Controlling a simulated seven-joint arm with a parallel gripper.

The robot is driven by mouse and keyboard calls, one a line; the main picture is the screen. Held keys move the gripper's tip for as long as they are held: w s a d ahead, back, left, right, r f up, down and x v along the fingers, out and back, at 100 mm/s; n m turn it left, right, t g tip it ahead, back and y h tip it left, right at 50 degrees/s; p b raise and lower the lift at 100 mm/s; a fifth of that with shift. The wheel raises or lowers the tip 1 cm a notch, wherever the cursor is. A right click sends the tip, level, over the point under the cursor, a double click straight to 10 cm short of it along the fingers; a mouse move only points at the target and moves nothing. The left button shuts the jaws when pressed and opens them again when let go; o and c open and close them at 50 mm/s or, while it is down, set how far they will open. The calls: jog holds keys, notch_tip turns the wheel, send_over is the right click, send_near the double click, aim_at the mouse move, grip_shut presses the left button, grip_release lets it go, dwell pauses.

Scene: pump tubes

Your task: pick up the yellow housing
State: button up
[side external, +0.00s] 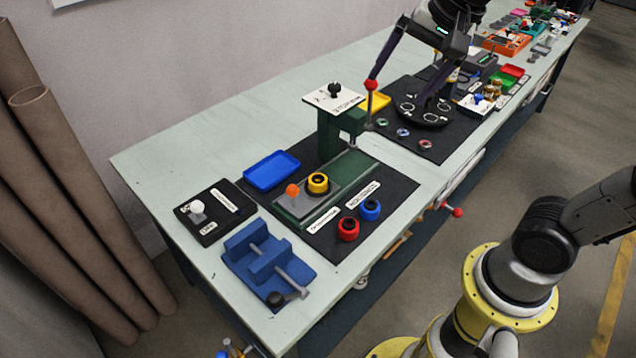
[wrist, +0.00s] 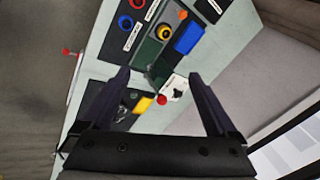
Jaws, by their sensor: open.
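The yellow housing (side external: 318,181) is a short round ring with a dark opening. It sits on the grey plate (side external: 330,198) of the green press, beside an orange knob (side external: 292,190). It also shows near the top of the wrist view (wrist: 164,33). My gripper (side external: 398,91) is open and empty, high over the round black plate at the back right, well apart from the housing. In the wrist view my gripper's two dark fingers (wrist: 160,75) are spread wide with nothing between them at their tips.
The green press (side external: 338,132) with a white sign and red-balled lever stands between my gripper and the housing. Red (side external: 348,229) and blue (side external: 370,209) rings lie in front of the housing. A blue tray (side external: 272,170) is behind it; a blue vise (side external: 268,262) stands at front left.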

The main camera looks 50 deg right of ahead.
jog(key=w+f+m+g, duration=0.1)
jog(key=w+f+m, duration=0.15)
jog(key=w, duration=0.45)
jog(key=m+g, duration=0.3)
jog(key=g, duration=0.1)
send_over(318, 178)
notch_tip(318, 178, down, 24)
jog(key=shift+w+a+r, duration=0.1)
jog(key=shift+r, duration=0.05)
jog(key=shift+f, duration=3.2)
jog(key=shift+c, duration=0.3)
jog(key=shift+r, duration=0.1)
grip_shut()
